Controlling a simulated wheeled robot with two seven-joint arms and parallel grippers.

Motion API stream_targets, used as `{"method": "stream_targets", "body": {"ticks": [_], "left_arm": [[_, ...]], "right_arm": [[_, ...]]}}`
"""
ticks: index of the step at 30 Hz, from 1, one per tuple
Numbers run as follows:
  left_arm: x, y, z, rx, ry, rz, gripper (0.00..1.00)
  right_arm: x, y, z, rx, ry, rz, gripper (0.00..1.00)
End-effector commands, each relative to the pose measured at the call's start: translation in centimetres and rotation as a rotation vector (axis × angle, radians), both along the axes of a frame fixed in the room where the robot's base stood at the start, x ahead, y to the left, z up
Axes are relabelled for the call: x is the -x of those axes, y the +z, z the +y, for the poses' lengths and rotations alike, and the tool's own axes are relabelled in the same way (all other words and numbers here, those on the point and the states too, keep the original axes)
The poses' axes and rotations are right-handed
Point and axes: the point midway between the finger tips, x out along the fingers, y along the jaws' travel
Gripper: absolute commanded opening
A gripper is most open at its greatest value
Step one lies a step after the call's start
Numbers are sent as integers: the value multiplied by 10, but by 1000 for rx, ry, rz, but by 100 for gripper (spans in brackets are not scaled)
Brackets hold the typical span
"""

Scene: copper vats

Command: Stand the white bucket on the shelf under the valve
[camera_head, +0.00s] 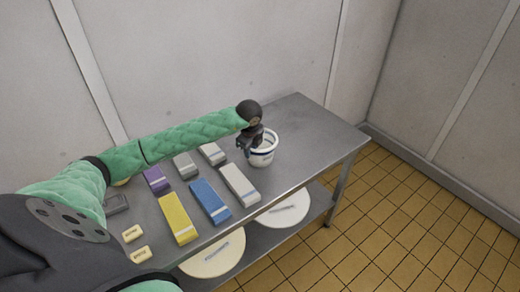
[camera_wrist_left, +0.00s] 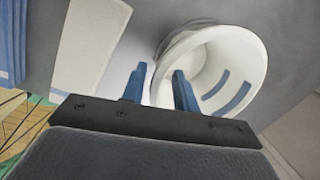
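The white bucket (camera_head: 264,157) with blue bands stands on the grey metal table, near its right part. In the left wrist view the bucket (camera_wrist_left: 240,65) shows its open mouth and blue stripes inside. My left gripper (camera_head: 250,146) is at the bucket's left side, partly hiding its rim. In the left wrist view the left gripper (camera_wrist_left: 159,85) has its two blue fingers apart, one just outside the near rim and one over the mouth. Whether they touch the rim cannot be told. My right gripper is not in view. No valve shows, nor a shelf under one.
The metal table (camera_head: 315,135) has bare room right of the bucket. Left of it lie a white block (camera_head: 239,185), a blue block (camera_head: 210,201), a yellow block (camera_head: 177,218) and several others. Round cream discs (camera_head: 215,254) lie on the lower shelf. Tiled floor (camera_head: 400,220) is clear at right.

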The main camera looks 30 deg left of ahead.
Motion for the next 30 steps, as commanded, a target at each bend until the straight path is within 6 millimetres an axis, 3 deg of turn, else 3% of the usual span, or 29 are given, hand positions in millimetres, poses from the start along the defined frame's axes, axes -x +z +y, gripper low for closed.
{"method": "stream_targets", "body": {"ticks": [9, 13, 14, 30], "left_arm": [[0, -3, 0, 0, 0, 0, 28], [0, -3, 0, 0, 0, 0, 2], [0, -3, 0, 0, 0, 0, 0], [0, -3, 0, 0, 0, 0, 0]], "right_arm": [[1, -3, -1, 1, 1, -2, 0], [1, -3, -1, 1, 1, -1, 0], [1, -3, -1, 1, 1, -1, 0], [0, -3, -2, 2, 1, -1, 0]]}}
